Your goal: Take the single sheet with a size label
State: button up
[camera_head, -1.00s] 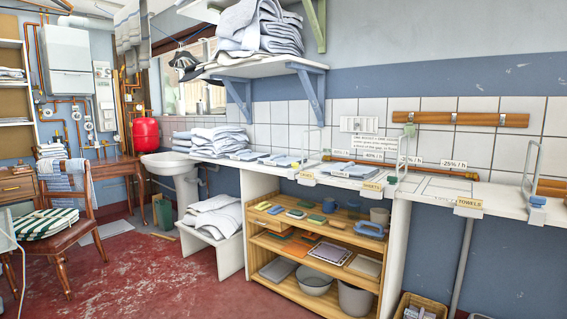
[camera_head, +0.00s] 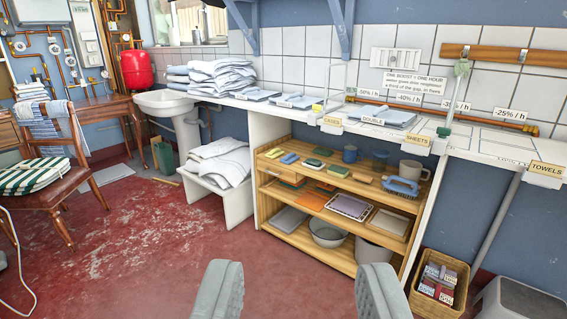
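Flat folded pale blue-grey sheets lie on the white counter along the tiled wall. One sheet (camera_head: 257,94) lies beside the tall stack, and another sheet (camera_head: 298,100) lies just right of it. Both seem to carry a small front label that I cannot read. A third sheet (camera_head: 390,114), further right behind the "SHEETS" sign, has a label that seems to read "DOUBLE". I cannot tell which sheet is the single. My gripper (camera_head: 300,290) shows two grey fingers wide apart at the bottom edge, open and empty, well short of the counter.
A wooden shelf unit (camera_head: 262,190) with brushes, cups and bowls stands under the counter. A white sink (camera_head: 165,103) is to its left, a low bench (camera_head: 238,205) with folded linen between them. A basket (camera_head: 455,310) sits lower right. Red floor is open in front.

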aim_at(296, 101)
jog(key=i+j+u, duration=0.1)
jog(key=i, duration=1.05)
jog(key=i+j, duration=0.2)
jog(key=i, duration=0.95)
jog(key=i+j+z, duration=0.25)
jog(key=i, duration=0.2)
jog(key=i+j+z, duration=0.2)
jog(key=i, duration=0.25)
jog(key=i+j+z, duration=0.25)
jog(key=i+j, duration=0.05)
jog(key=i, duration=0.15)
